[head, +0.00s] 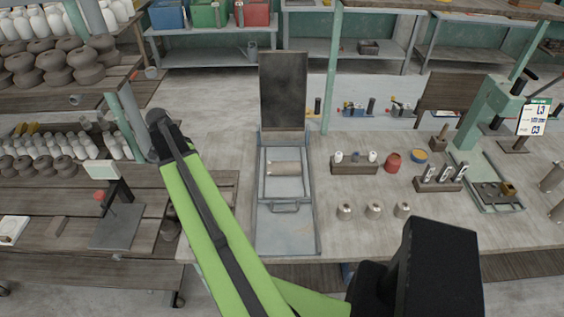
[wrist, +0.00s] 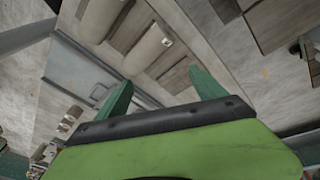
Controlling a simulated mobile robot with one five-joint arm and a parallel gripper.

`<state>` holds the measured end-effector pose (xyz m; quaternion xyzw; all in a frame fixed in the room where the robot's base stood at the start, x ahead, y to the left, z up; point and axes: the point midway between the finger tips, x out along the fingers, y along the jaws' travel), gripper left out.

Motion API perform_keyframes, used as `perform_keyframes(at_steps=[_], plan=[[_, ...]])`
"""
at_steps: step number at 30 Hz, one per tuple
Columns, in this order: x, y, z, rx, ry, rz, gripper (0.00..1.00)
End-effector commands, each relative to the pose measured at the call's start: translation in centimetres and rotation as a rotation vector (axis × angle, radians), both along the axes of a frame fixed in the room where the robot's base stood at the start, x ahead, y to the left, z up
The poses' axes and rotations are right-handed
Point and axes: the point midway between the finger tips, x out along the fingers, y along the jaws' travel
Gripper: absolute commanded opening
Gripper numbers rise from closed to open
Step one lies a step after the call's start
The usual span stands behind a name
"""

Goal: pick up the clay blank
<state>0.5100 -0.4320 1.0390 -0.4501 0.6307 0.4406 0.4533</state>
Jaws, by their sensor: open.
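The clay blank (head: 285,168) is a pale beige-brown cylinder. It lies on its side in the shallow bed of a grey metal fixture (head: 286,222) on the bench. In the wrist view, the clay blank (wrist: 148,50) lies beyond my fingertips, between two brownish flat parts of the bed. My gripper (wrist: 162,85) shows there with two green fingers spread apart and nothing between them. The fingers are apart from the blank. In the head view, my lime-green arm rises left of the fixture, and the gripper fingers cannot be made out.
A dark upright panel (head: 284,91) stands behind the fixture. A wooden block with small pots (head: 355,163), several small metal-topped jars (head: 374,209) and a red pot (head: 393,162) stand to the right. A green press (head: 491,115) stands farther right. Pottery shelves (head: 62,85) fill the left.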

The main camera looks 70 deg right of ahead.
Motion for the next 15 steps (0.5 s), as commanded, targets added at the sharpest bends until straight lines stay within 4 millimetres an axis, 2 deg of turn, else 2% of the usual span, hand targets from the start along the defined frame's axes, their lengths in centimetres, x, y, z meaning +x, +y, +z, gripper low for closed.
perform_keyframes(at_steps=[1,3,6,9,10,12,15], plan=[[-3.0,-5.5,1.5,-0.04,0.001,-0.198,0.79],[-7.7,-11.2,2.4,-0.103,0.003,-0.457,0.79],[-13.6,-16.7,3.3,-0.178,0.008,-0.737,0.79],[-17.4,-19.6,3.8,-0.227,0.011,-0.903,0.79],[-18.1,-20.0,3.8,-0.235,0.011,-0.932,0.79],[-19.0,-20.6,3.9,-0.247,0.012,-0.97,0.79],[-19.2,-20.6,3.8,-0.251,0.012,-0.98,0.79]])
